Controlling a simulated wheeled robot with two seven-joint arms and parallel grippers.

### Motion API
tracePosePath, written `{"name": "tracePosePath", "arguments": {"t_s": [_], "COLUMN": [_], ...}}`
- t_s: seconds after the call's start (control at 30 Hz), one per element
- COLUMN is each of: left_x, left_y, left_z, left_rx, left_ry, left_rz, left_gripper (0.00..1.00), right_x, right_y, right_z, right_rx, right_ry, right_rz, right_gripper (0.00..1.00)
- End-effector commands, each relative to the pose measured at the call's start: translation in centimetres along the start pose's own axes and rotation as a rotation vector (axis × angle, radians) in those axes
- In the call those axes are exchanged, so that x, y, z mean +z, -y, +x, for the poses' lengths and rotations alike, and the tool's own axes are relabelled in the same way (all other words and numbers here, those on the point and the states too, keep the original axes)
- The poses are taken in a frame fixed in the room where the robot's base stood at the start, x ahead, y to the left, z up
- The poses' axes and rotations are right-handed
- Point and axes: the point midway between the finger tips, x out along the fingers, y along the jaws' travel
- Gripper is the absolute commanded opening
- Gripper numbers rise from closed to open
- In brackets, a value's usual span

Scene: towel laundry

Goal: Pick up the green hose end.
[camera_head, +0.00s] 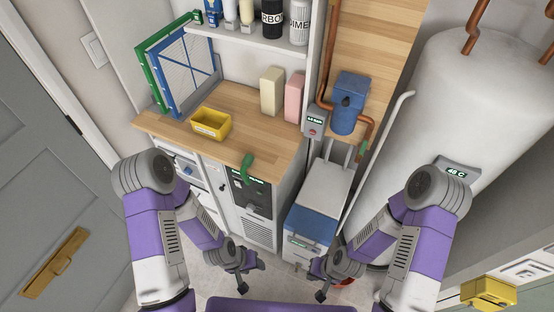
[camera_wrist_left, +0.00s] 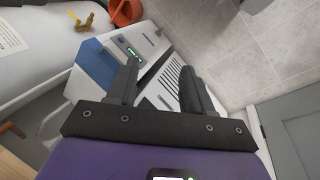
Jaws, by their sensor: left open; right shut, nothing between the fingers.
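A green curved piece that looks like the hose end (camera_head: 247,166) hangs at the front edge of the wooden counter in the head view, above a dark control panel. My left gripper (camera_head: 249,279) is open and empty, low in front of the cabinet and well below the green piece. Its two dark fingers (camera_wrist_left: 157,80) stand apart in the left wrist view, with no green piece visible there. My right gripper (camera_head: 319,279) is shut and empty, low in front of the blue-and-white unit, to the right of and below the green piece.
A yellow bin (camera_head: 211,123) stands on the wooden counter (camera_head: 187,138), with green and blue framed panels behind it. A blue-and-white unit (camera_head: 318,205) stands right of the cabinet. A large white tank (camera_head: 460,110) and copper pipes fill the right side.

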Motion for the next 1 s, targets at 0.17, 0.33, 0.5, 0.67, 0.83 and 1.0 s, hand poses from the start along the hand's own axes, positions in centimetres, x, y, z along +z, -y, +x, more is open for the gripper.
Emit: {"name": "tracePosePath", "arguments": {"t_s": [0.17, 0.33, 0.5, 0.67, 0.83, 1.0], "left_x": [-7.8, -15.5, -19.2, -20.0, -20.8, -22.2], "left_y": [1.1, 0.1, -1.8, -2.8, -3.4, -4.0], "left_z": [-3.1, -10.0, -17.1, -21.1, -21.7, -20.7], "left_rx": [-0.015, -0.012, 0.006, 0.019, 0.024, 0.024], "left_ry": [-0.267, -0.601, -0.864, -0.996, -1.031, -1.029], "left_rz": [0.166, 0.395, 0.572, 0.66, 0.686, 0.686], "left_gripper": [0.51, 0.51, 0.51, 0.51, 0.51, 0.51], "right_x": [-0.1, -0.1, -0.2, -0.3, -0.3, -0.3], "right_y": [-0.8, -1.6, -2.2, -2.5, -2.5, -2.6], "right_z": [2.1, 4.3, 5.9, 6.6, 6.9, 7.1], "right_rx": [0.0, -0.001, 0.0, 0.0, 0.0, 0.0], "right_ry": [0.001, 0.002, 0.001, 0.001, 0.0, 0.0], "right_rz": [-0.001, -0.001, 0.0, 0.0, 0.0, 0.0], "right_gripper": [0.0, 0.0, 0.0, 0.0, 0.0, 0.0]}}
